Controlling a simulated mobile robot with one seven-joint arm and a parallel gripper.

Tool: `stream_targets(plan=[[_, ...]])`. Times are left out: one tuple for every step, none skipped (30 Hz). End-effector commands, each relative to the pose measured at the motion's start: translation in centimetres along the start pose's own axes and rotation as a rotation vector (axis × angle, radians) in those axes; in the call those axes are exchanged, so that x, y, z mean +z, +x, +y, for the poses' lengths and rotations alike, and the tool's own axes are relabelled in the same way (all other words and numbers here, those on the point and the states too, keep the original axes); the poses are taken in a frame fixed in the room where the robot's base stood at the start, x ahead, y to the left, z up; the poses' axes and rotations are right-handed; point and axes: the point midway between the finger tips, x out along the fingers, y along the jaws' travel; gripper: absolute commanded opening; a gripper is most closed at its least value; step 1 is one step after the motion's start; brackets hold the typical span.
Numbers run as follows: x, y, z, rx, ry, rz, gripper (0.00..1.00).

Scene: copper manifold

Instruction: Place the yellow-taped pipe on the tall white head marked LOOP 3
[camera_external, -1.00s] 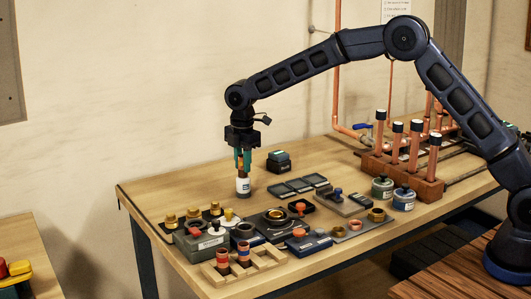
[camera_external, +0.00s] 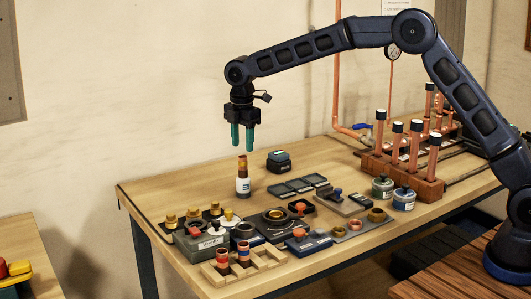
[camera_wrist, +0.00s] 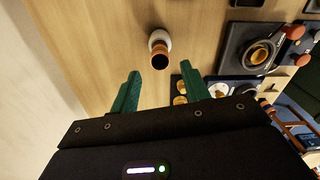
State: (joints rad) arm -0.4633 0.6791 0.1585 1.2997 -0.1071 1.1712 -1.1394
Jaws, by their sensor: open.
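A short copper-brown pipe (camera_external: 242,165) with a yellowish band stands upright on a white head (camera_external: 243,185) on the far left part of the bench. The head has a dark base and a label too small to read. In the wrist view the pipe (camera_wrist: 160,57) shows its open dark end, seated in the white head (camera_wrist: 157,37). My gripper (camera_external: 243,143) is open and empty, pointing down just above the pipe and apart from it. In the wrist view its green fingers (camera_wrist: 165,88) are spread, with the pipe beyond them.
A wooden rack (camera_external: 262,268) holds two short pipes with coloured bands at the front. Fittings, a grey box (camera_external: 200,245) and dark trays (camera_external: 298,185) crowd the middle. A dark block (camera_external: 279,161) stands behind. Bench around the head is clear.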

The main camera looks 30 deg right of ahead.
Motion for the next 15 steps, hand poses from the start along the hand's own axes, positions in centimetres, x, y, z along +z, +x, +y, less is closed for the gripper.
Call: stream_targets(plan=[[0.0, -1.1, 0.1, 0.003, 0.0, 0.001, 0.46], [0.0, -1.6, 0.1, 0.004, 0.0, 0.001, 0.46], [0.0, -2.2, 0.0, 0.002, 0.0, 0.001, 0.46], [0.0, -2.6, 0.0, 0.002, 0.0, 0.0, 0.46], [0.0, -3.0, 0.0, 0.002, 0.0, 0.001, 0.46], [0.0, -3.5, 0.1, 0.002, 0.0, 0.001, 0.46], [0.0, -3.8, 0.1, 0.002, 0.0, 0.0, 0.46], [0.0, -4.1, 0.0, 0.001, 0.0, 0.0, 0.46], [0.0, -4.4, 0.0, 0.001, 0.0, 0.0, 0.46], [0.0, -4.6, 0.0, 0.001, 0.0, 0.0, 0.46], [0.0, -4.7, 0.0, 0.001, 0.0, 0.0, 0.46], [0.0, -4.9, 0.0, 0.001, -0.001, 0.0, 0.46], [0.0, -5.0, 0.0, 0.001, -0.001, 0.0, 0.46], [0.0, -5.0, 0.0, 0.001, 0.0, 0.0, 0.46], [0.0, -5.1, 0.0, 0.0, -0.001, 0.0, 0.46]])
